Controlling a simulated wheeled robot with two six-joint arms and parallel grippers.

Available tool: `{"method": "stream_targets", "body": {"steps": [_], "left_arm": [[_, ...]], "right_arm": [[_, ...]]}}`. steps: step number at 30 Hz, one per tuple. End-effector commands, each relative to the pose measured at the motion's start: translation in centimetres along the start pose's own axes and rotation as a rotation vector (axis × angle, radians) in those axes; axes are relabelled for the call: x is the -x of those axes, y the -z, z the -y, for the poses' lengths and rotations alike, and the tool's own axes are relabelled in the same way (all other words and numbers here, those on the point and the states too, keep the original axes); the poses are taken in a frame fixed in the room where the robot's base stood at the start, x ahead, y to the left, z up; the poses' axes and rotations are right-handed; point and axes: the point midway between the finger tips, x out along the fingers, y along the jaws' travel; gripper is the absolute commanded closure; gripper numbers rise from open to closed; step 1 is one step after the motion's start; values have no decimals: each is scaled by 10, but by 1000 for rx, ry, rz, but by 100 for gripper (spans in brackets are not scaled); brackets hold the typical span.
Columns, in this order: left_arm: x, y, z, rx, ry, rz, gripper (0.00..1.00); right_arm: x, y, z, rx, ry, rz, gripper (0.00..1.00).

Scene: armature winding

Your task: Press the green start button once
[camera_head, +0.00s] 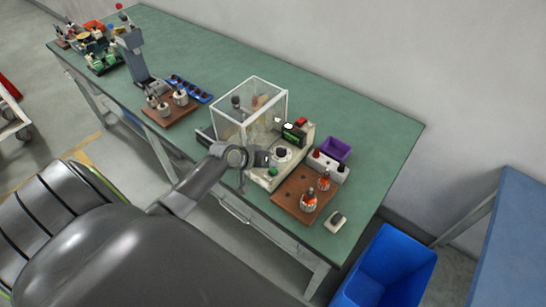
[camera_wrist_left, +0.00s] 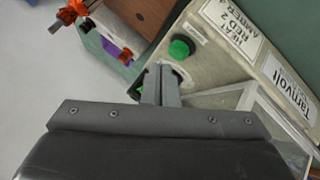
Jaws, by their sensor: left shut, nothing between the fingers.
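The green start button (camera_head: 272,171) is a round knob on the front panel of the cream winding machine (camera_head: 262,181). In the left wrist view the button (camera_wrist_left: 181,48) stands just beyond and slightly right of my left fingertips. My left gripper (camera_head: 264,159) is shut and empty, close beside the button at the machine's front. In the left wrist view its fingers (camera_wrist_left: 161,72) are together, with a gap in the picture between tips and button. A second green spot (camera_wrist_left: 139,90) is partly hidden beside the fingers. My right gripper is not in view.
A clear guard box (camera_head: 250,105) stands left of the button. A brown board (camera_head: 290,198) with orange-wound armatures lies to the right, near a purple bin (camera_head: 336,149) and a small pale block with a dark top (camera_head: 335,221). A blue crate (camera_head: 392,265) stands beyond the table's edge.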

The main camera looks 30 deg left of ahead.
Motion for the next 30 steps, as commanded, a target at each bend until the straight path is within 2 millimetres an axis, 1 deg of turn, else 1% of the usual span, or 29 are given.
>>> {"method": "stream_targets", "body": {"steps": [12,30], "left_arm": [[-6,-4,4,1,0,1,100],[-8,-6,6,0,0,0,100]], "right_arm": [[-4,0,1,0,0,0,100],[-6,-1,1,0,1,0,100]]}}
